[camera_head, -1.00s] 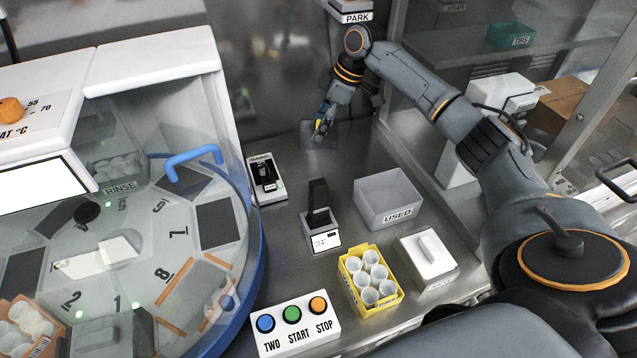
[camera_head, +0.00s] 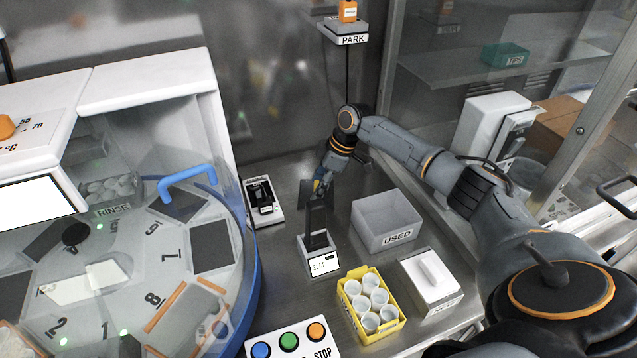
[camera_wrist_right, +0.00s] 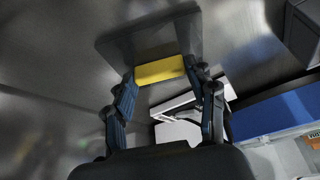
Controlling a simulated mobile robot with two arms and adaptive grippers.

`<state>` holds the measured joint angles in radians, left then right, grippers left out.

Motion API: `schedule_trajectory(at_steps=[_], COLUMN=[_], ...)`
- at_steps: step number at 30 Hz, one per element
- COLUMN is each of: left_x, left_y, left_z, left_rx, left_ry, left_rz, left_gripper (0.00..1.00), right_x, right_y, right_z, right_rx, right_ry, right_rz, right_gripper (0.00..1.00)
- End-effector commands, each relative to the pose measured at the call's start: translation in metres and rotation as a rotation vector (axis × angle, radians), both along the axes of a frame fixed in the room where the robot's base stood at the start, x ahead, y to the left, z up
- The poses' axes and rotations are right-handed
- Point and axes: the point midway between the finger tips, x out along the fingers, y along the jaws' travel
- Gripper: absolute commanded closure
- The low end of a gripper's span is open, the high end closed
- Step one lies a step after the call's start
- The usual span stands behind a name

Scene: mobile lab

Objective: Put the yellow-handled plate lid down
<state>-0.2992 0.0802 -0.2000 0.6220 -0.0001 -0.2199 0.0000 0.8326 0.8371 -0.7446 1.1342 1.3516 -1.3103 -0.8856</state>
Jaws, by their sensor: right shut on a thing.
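My right gripper (camera_head: 321,184) is shut on the yellow handle (camera_wrist_right: 160,70) of a thin, see-through dark plate lid (camera_wrist_right: 125,45). In the head view the lid (camera_head: 308,194) hangs tilted below the fingers. It overlaps the top of a black upright on a small device with a display (camera_head: 319,263); I cannot tell whether they touch. In the right wrist view the handle sits between both fingertips. My left gripper is not in view.
A black-and-white device (camera_head: 263,202) stands left of the lid. A grey USED bin (camera_head: 388,238), a yellow tube rack (camera_head: 397,325) and a white NEW box (camera_head: 443,296) stand to the right and front. A clear-domed carousel (camera_head: 250,280) fills the left. Bare steel counter lies behind.

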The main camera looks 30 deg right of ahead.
Motion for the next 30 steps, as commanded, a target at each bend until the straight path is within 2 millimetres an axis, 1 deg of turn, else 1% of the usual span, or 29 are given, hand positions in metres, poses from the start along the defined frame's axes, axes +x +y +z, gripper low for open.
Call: schedule_trajectory(at_steps=[10, 11, 12, 13, 14, 24, 26, 30], left_x=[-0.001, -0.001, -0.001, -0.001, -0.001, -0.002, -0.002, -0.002], left_y=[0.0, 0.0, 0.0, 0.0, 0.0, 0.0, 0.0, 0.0], left_z=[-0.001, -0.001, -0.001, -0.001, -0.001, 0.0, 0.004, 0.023], left_rx=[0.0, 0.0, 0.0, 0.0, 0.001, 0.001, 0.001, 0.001], left_ry=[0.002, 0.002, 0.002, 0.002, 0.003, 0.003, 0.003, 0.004], left_rz=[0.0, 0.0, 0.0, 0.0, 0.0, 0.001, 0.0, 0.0], left_gripper=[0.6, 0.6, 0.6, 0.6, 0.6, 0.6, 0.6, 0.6], right_x=[0.0, 0.0, 0.0, 0.0, 0.0, 0.0, 0.0, -0.004], right_y=[0.0, 0.0, 0.0, 0.0, 0.0, 0.0, -0.001, -0.007], right_z=[-0.003, -0.002, -0.002, -0.002, -0.002, 0.0, 0.005, 0.025], right_rx=[0.001, 0.0, 0.0, 0.0, 0.0, 0.0, 0.0, 0.0], right_ry=[-0.001, -0.002, -0.002, -0.002, -0.001, -0.001, -0.001, -0.002], right_rz=[0.0, 0.001, 0.001, 0.001, 0.0, 0.0, 0.0, -0.002], right_gripper=[0.68, 0.38, 0.3, 0.24, 0.22, 0.22, 0.22, 0.22])
